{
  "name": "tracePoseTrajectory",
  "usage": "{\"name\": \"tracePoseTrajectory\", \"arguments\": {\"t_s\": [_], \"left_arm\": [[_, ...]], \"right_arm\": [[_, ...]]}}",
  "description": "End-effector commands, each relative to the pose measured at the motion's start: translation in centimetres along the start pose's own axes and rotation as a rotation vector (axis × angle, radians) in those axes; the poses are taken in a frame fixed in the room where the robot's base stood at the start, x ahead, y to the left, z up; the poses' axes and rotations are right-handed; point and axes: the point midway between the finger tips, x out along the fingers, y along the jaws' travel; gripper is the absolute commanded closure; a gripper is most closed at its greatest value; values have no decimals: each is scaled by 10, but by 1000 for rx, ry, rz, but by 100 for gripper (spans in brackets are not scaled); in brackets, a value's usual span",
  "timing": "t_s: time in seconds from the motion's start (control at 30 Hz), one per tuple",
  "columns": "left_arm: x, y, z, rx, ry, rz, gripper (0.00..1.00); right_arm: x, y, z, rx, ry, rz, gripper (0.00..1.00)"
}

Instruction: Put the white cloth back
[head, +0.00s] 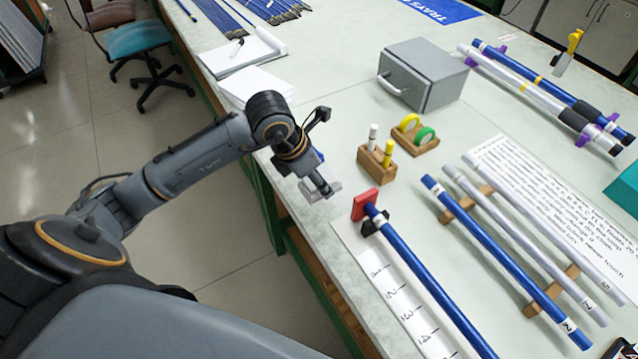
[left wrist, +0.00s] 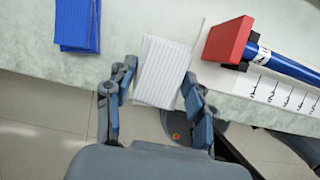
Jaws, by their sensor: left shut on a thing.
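The white cloth (left wrist: 160,70) is a folded, ribbed rectangle between the fingers of my left gripper (left wrist: 157,88) in the left wrist view. The gripper is shut on it. The cloth's near end reaches past the table's edge over the floor. In the head view, my left gripper (head: 324,188) is at the table's left edge and partly hides the cloth (head: 309,190). I cannot tell whether the cloth touches the table. A folded blue cloth (left wrist: 78,26) lies to its left in the wrist view. My right gripper is not in view.
A blue rod (head: 425,279) with its end at a red block (head: 365,204) lies on a numbered strip close by. A wooden marker holder (head: 377,162), a tape holder (head: 413,138) and a grey box (head: 425,75) stand beyond. Several rods lie at the right.

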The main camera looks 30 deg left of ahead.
Motion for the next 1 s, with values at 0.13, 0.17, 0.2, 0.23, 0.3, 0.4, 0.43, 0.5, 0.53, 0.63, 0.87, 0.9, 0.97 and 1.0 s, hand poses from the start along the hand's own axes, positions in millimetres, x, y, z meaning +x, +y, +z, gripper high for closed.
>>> {"name": "tracePoseTrajectory", "arguments": {"t_s": [0.13, 0.17, 0.2, 0.23, 0.3, 0.4, 0.43, 0.5, 0.53, 0.63, 0.87, 0.9, 0.97, 1.0], "left_arm": [[19, 11, 2, -1, 0, -1, 71], [21, 12, 3, -1, 0, -1, 71], [23, 13, 3, -1, 0, 0, 71], [25, 14, 3, -1, 0, 0, 71], [29, 16, 3, 0, 0, -1, 71], [39, 17, 0, -1, 3, -3, 71], [43, 17, -2, -1, 3, -4, 71], [52, 17, -6, -2, 2, -3, 71], [56, 17, -7, -2, 2, -3, 71], [60, 18, -8, 1, -1, 1, 71], [62, 18, -9, 1, -1, 1, 71], [64, 18, -10, 1, -1, 1, 71], [62, 18, -9, 1, -1, 1, 36], [62, 18, -9, 1, -1, 0, 28]], "right_arm": [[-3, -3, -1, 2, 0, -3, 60], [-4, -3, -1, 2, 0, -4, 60], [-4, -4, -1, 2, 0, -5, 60], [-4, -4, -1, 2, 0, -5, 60], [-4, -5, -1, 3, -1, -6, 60], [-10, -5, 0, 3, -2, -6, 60], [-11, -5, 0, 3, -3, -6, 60], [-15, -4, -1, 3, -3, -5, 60], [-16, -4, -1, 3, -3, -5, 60], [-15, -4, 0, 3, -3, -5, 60], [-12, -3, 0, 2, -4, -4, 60], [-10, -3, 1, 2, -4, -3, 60], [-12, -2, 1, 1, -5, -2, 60], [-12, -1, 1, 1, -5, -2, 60]]}}
